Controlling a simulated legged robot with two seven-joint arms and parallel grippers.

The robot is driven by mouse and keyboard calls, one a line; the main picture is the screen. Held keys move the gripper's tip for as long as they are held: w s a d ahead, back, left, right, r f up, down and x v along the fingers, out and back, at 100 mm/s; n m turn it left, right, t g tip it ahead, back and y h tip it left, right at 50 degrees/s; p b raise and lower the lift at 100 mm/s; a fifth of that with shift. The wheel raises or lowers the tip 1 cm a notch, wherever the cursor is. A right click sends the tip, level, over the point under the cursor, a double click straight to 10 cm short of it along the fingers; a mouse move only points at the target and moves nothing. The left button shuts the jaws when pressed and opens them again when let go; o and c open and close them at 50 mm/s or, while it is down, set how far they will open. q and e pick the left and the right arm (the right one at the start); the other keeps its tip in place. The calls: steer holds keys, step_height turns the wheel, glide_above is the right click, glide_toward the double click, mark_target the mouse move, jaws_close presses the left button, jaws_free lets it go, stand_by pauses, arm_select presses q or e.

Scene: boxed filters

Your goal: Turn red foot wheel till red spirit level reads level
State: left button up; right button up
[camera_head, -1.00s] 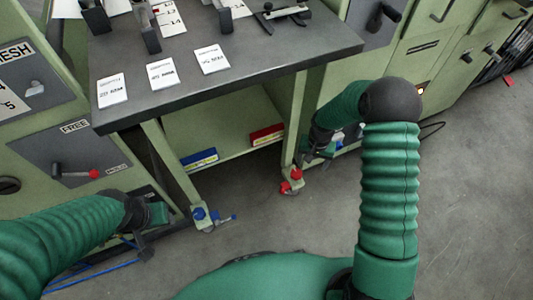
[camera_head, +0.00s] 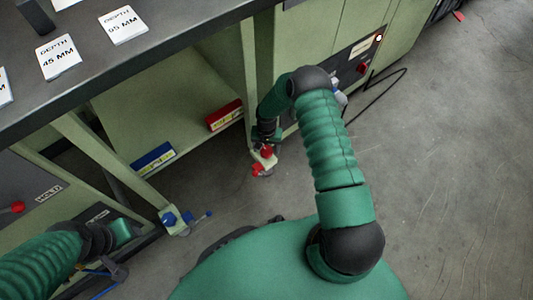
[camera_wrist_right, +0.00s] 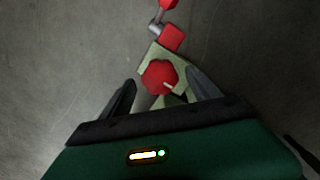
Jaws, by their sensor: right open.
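The red foot wheel (camera_head: 266,152) sits on the foot of the right table leg, near the floor. In the right wrist view the red wheel (camera_wrist_right: 159,77) is a lobed knob with a pale mark, between and just beyond my fingertips. My right gripper (camera_wrist_right: 160,88) is open around its near side; I cannot tell if it touches. In the head view my right gripper (camera_head: 266,140) is small and partly hidden. The red spirit level (camera_head: 224,115) lies on the lower shelf; its bubble is too small to read. My left gripper (camera_head: 118,268) is at lower left, its fingers unclear.
A blue spirit level (camera_head: 153,159) lies on the same shelf. A blue foot wheel (camera_head: 170,218) is on the left leg's foot. Depth cards (camera_head: 122,25) lie on the grey tabletop (camera_head: 180,30). A green machine (camera_head: 400,40) stands to the right.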

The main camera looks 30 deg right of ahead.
steer(key=shift+f, duration=0.75)
steer(key=c, duration=1.3)
steer(key=shift+c, duration=0.2)
